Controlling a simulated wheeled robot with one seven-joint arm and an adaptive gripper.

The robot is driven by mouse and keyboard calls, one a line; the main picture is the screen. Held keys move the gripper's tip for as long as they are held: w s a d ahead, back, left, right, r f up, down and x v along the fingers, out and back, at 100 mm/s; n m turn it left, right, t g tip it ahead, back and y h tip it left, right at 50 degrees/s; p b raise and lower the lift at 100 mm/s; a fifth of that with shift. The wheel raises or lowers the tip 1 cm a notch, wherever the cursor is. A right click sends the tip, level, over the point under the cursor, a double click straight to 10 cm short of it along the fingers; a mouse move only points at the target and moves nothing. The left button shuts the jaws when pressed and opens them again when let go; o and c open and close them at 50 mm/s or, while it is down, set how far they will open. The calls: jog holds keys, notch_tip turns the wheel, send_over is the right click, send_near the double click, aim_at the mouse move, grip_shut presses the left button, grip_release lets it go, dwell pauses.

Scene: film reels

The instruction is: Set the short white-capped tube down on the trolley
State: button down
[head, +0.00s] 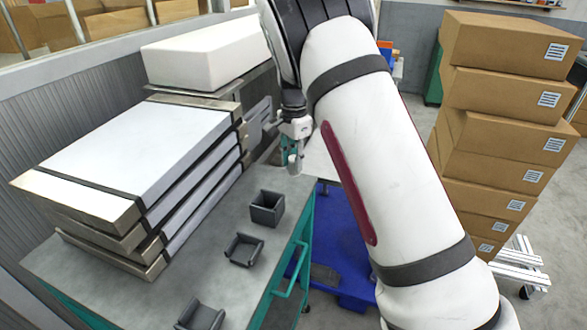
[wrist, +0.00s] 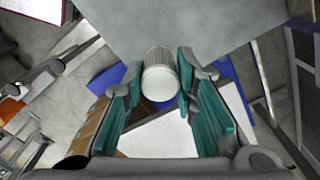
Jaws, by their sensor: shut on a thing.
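My gripper (wrist: 160,72) is shut on the short white-capped tube (wrist: 160,84), which sits between the teal finger pads in the wrist view. Its round white end faces the camera, with a ridged grey-white side beyond. In the head view my gripper (head: 292,150) is small beside my large white arm, and the tube is hard to make out there. What looks like the trolley has a grey top (head: 225,285) and a teal frame with a handle. The gripper appears over or near its far right edge; the height is unclear.
Several small dark open bins (head: 267,208) stand along the trolley's right side. A stack of strapped white slabs (head: 130,155) and a white block (head: 205,50) fill the left and back. A blue base (head: 345,235) is below right; stacked cartons (head: 505,95) stand farther right.

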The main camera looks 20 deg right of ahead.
aim_at(294, 156)
jog(key=shift+w+d, duration=0.1)
jog(key=shift+w, duration=0.15)
jog(key=shift+f, duration=1.75)
jog(key=shift+f, duration=0.1)
jog(key=c, duration=1.3)
grip_release()
notch_tip(294, 156, up, 12)
jog(key=shift+r, duration=0.2)
